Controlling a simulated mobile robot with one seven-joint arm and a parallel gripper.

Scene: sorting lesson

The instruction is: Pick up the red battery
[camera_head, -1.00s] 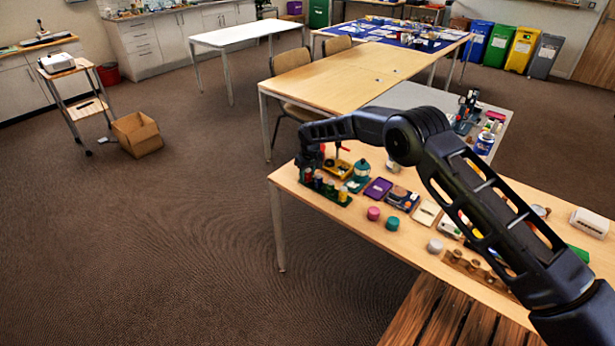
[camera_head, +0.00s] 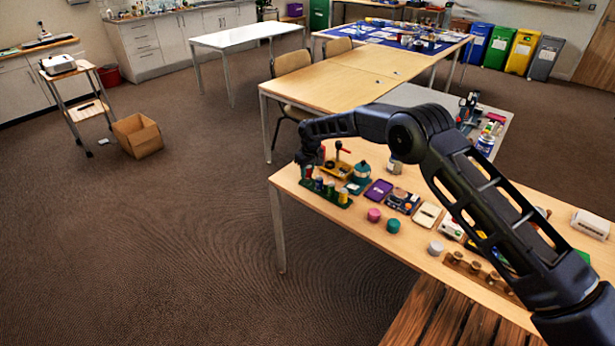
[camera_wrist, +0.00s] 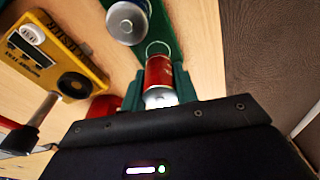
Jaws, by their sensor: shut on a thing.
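The red battery (camera_wrist: 158,75) shows in the wrist view between the two dark green finger pads of my gripper (camera_wrist: 157,90). My gripper is shut on it, with its silver end facing the camera. A pale ring on the green rack (camera_wrist: 160,28) shows just beyond the battery's far end. A silver-ended battery (camera_wrist: 127,22) stands beside that ring. In the head view my gripper (camera_head: 309,163) is over the left end of the green rack (camera_head: 338,203), where several batteries stand. The red battery is hard to make out there.
A yellow device (camera_wrist: 52,52) with a red-handled lever lies close beside my gripper. The table's left edge is close, with floor beyond.

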